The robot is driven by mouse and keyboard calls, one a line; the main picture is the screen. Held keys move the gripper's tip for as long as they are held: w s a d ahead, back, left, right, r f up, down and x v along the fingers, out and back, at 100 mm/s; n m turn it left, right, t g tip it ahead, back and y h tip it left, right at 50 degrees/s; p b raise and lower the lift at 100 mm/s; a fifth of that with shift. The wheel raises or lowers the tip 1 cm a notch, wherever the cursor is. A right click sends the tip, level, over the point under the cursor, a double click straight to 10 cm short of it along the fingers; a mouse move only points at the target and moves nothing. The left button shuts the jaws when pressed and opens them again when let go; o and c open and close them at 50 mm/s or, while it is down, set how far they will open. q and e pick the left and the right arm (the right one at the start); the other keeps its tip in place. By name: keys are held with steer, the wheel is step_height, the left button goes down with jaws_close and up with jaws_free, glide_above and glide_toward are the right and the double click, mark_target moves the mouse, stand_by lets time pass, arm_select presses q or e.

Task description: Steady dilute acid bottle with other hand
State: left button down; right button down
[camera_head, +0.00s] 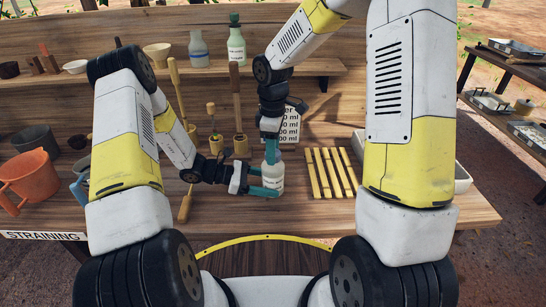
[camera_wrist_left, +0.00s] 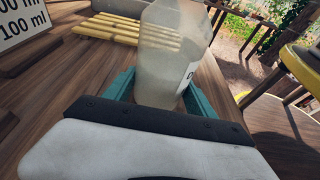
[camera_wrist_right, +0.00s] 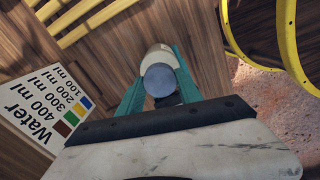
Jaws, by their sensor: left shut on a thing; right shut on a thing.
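A translucent whitish bottle (camera_head: 272,175) stands on the wooden table in the head view. My left gripper (camera_head: 264,190) has its teal fingers shut around the lower part of the bottle from the left. In the left wrist view the bottle (camera_wrist_left: 172,60) is between the fingers, with part of a dark letter on its label. My right gripper (camera_head: 270,135) comes down from above and is shut at the bottle's top. In the right wrist view a grey-blue cap (camera_wrist_right: 159,78) sits between its teal fingers. The label is mostly hidden, so I cannot read its name.
A sign with water amounts (camera_wrist_right: 42,108) stands behind the bottle. Yellow slats (camera_head: 330,172) lie to its right.

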steer(key=shift+r, duration=0.65)
steer(key=shift+r, duration=2.25)
steer(key=d+r, duration=0.4)
steer(key=d, duration=0.4)
steer(key=shift+w, duration=0.2)
arm_select(q)
steer(key=shift+c, duration=1.1)
jaws_free()
